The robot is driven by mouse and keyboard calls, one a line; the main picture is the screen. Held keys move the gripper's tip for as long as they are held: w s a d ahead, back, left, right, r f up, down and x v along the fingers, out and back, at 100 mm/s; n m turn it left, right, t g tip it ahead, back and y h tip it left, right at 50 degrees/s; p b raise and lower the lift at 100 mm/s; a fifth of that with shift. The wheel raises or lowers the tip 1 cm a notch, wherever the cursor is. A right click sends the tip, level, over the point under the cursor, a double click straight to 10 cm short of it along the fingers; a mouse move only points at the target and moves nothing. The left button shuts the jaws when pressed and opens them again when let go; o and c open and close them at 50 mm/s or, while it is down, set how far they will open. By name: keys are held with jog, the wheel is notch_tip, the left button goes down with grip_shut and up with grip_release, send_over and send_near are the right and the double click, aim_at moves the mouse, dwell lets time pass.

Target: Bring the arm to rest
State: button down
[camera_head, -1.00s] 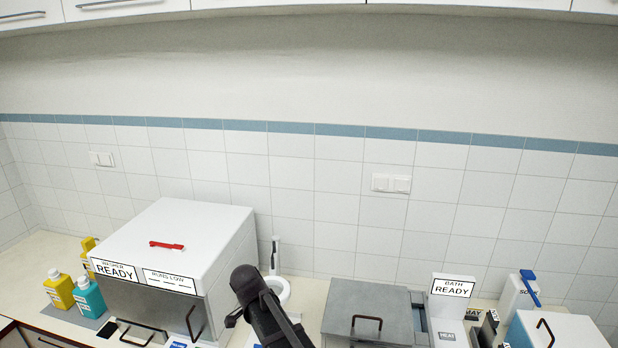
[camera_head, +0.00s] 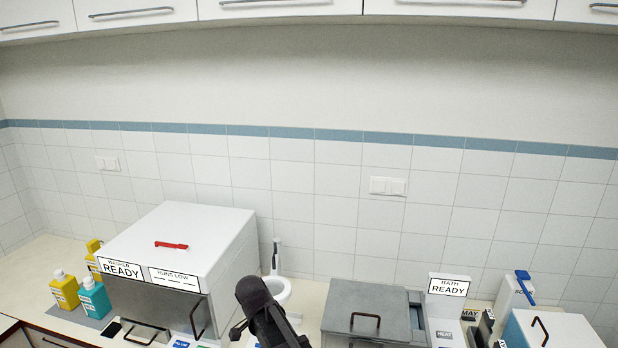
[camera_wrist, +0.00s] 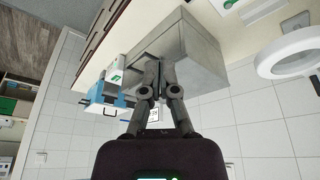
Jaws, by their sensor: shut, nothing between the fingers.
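My gripper (camera_wrist: 161,62) shows in the wrist view with its two dark fingers close together, shut and empty. A grey metal box, the bath (camera_wrist: 195,55), lies beyond the fingertips in that view; I cannot tell the gap between them. In the head view my dark arm rises at the bottom centre, between the white washer (camera_head: 185,240) and the grey bath lid (camera_head: 365,310). The gripper's fingers cannot be made out there.
A white ring-shaped thing (camera_head: 281,288) stands behind my arm. Yellow bottles (camera_head: 64,291) and a teal bottle (camera_head: 94,299) stand left of the washer. A BATH READY sign (camera_head: 448,287) is at right.

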jog(key=s+d+f+n+y+b, duration=0.1)
jog(key=s+d+f+n+b, duration=0.2)
jog(key=d+f+b, duration=0.3)
jog(key=s+d+f+n+g+y+b, duration=0.1)
jog(key=s+d+f+n+b, duration=0.2)
jog(key=d+f+b, duration=0.4)
jog(key=s+d+f+n+g+y+b, duration=0.1)
jog(key=s+d+f+n+b, duration=0.2)
jog(key=d, duration=0.9)
notch_tip(320, 180, down, 5)
jog(key=n+b, duration=0.2)
jog(key=b, duration=0.2)
jog(key=shift+s+d, duration=0.15)
jog(key=shift+d, duration=0.15)
